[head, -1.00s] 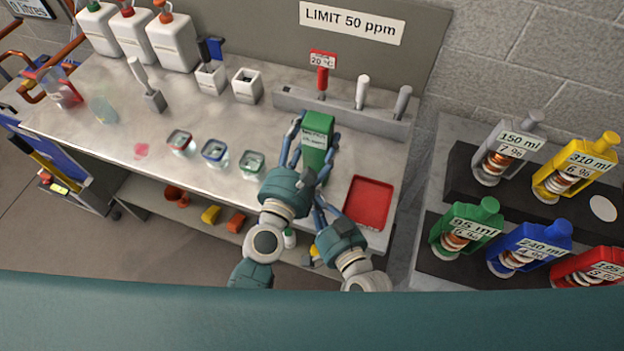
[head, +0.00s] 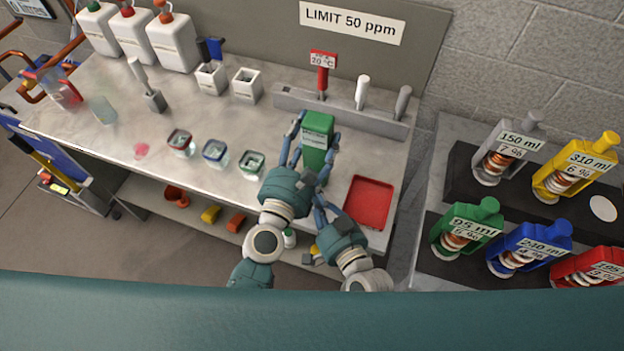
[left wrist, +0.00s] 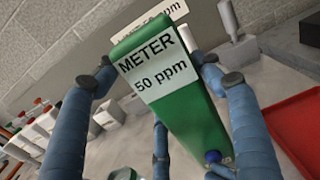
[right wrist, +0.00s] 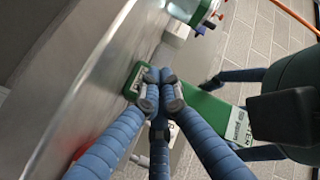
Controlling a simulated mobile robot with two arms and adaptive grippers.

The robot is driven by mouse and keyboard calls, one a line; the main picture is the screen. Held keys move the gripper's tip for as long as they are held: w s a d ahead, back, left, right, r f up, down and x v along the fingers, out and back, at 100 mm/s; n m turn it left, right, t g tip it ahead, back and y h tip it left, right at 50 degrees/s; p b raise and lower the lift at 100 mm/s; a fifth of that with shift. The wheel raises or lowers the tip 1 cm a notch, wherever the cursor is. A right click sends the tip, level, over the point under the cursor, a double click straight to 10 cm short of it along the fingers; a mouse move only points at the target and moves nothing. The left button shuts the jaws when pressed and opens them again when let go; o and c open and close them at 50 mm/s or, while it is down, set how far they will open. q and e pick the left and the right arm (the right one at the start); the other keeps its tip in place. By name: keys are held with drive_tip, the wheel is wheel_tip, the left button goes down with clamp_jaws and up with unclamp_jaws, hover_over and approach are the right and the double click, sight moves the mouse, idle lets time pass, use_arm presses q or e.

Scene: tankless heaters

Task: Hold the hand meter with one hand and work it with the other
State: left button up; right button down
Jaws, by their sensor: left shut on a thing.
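The green hand meter (head: 318,130) stands between the fingers of my left gripper (head: 308,145), above the front part of the bench. In the left wrist view the meter (left wrist: 165,75) is tilted, with a label reading "METER 50 ppm", and fingers lie along both sides. A small blue round piece shows at its lower end; I cannot tell what it is. My right gripper (head: 322,200) is just below and in front of the meter. In the right wrist view its fingertips (right wrist: 160,95) are together, overlapping the meter's green body (right wrist: 205,103); contact is unclear.
Three small jars with red, blue and green rims (head: 214,153) stand left of the meter. A red tray (head: 369,202) is to the right. Behind is a grey rack (head: 340,112) with probes. White bottles stand back left. Coloured numbered units (head: 530,246) fill the right-hand table.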

drive_tip(key=shift+s+a, duration=0.25)
drive_tip(key=shift+s, duration=0.5)
drive_tip(key=shift+s+a, duration=0.25)
drive_tip(key=shift+s, duration=0.55)
drive_tip(key=shift+s+a, duration=0.25)
drive_tip(key=shift+s, duration=0.55)
drive_tip(key=shift+s+a, duration=0.25)
drive_tip(key=shift+s, duration=0.55)
use_arm(q)
drive_tip(key=o, duration=1.4)
drive_tip(key=shift+s, duration=0.15)
